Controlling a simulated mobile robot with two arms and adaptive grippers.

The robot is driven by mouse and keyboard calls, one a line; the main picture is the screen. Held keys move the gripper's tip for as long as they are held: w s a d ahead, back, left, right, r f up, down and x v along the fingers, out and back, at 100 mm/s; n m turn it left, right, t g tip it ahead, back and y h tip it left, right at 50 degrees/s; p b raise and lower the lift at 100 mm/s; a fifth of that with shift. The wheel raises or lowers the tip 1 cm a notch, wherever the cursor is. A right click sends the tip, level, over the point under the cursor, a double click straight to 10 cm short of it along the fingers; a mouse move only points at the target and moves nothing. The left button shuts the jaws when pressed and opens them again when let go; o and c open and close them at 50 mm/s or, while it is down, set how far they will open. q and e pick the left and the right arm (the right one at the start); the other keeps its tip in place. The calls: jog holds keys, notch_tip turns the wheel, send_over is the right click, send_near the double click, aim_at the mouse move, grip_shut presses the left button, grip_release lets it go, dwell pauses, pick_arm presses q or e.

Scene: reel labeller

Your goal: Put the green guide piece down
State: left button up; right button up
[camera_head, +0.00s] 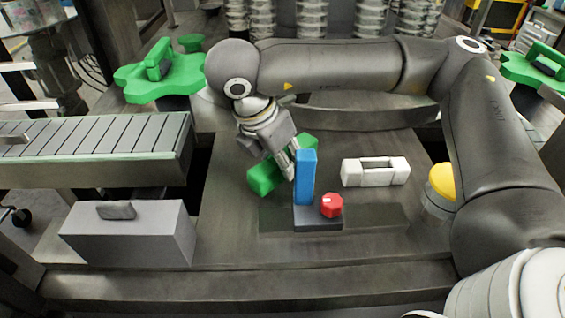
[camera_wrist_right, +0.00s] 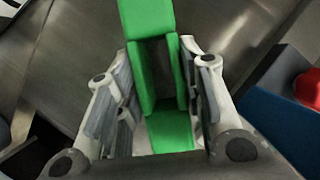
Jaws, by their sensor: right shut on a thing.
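The green guide piece (camera_head: 264,177) shows in the head view at mid table, just left of the blue post and partly hidden behind my right gripper. In the right wrist view the green piece (camera_wrist_right: 147,18) lies lengthwise between my fingers, with a dark slot in its middle. My right gripper (camera_head: 291,164) points down, with its fingers on both sides of the piece, shut on it. The right fingers also show in the wrist view (camera_wrist_right: 158,95). I cannot tell whether the piece touches the table. My left gripper is not in view.
A blue post (camera_head: 306,177) with a red knob (camera_head: 332,206) stands on a dark base close right of the gripper. A white slotted piece (camera_head: 348,173) lies further right. A conveyor (camera_head: 95,140) and a grey box (camera_head: 130,240) are at left. The table front (camera_head: 235,240) is clear.

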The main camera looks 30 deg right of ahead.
notch_tip(320, 180, down, 2)
jog(key=shift+f, duration=0.1)
jog(key=shift+f, duration=0.15)
jog(key=o, duration=1.1)
